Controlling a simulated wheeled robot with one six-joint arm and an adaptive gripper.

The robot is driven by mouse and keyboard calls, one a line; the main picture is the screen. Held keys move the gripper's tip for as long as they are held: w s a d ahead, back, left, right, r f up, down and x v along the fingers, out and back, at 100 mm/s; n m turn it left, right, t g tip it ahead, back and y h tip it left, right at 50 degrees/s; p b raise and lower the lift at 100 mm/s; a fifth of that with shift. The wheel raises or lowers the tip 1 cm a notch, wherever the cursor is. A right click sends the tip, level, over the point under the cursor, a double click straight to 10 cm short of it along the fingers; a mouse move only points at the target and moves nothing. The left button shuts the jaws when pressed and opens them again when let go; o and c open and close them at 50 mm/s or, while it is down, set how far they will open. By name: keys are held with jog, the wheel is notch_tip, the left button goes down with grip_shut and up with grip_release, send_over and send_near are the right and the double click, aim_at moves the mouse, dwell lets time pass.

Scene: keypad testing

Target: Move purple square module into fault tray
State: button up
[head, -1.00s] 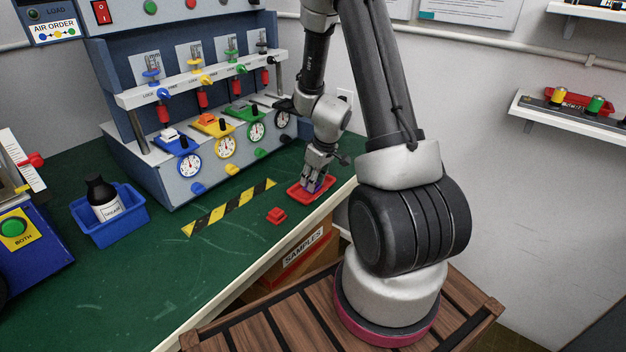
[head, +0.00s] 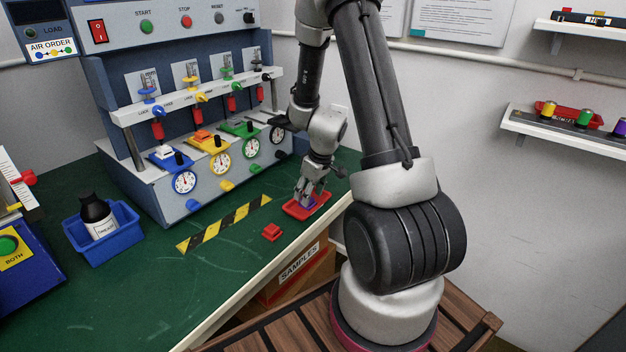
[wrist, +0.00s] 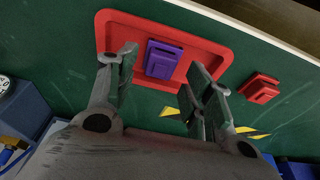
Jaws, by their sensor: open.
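The purple square module (wrist: 163,59) lies inside the red fault tray (wrist: 225,52), near the middle of its floor, in the wrist view. In the head view the purple module (head: 311,202) shows only partly behind my fingers, and the red tray (head: 322,207) sits near the table's front edge. My gripper (wrist: 160,82) is open, with one finger on each side of the module in the wrist view and a gap to it. In the head view my gripper (head: 311,194) points down over the tray. Whether the fingers touch the tray is unclear.
A red square module (head: 272,232) lies on the green table (head: 150,290) left of the tray. A yellow-black striped strip (head: 225,224) lies behind it. The test bench (head: 200,130) with gauges rises close behind. A blue bin (head: 105,240) holds a dark bottle.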

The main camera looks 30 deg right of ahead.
jog(key=s+a+r, duration=0.1)
jog(key=s+r, duration=0.2)
jog(key=r, duration=0.5)
jog(key=s+a+r+m, duration=0.1)
jog(key=s+a+r, duration=0.15)
jog(key=r, duration=0.45)
jog(key=s+r, duration=0.3)
jog(key=r, duration=0.5)
jog(key=s+a+r+m, duration=0.1)
jog(key=s+r, duration=0.3)
jog(key=s, duration=0.3)
jog(key=s+a+r+m+t+h, duration=0.1)
jog(key=s+r+m, duration=0.1)
jog(key=s+r, duration=0.2)
jog(key=s, duration=0.3)
jog(key=shift+s, duration=0.3)
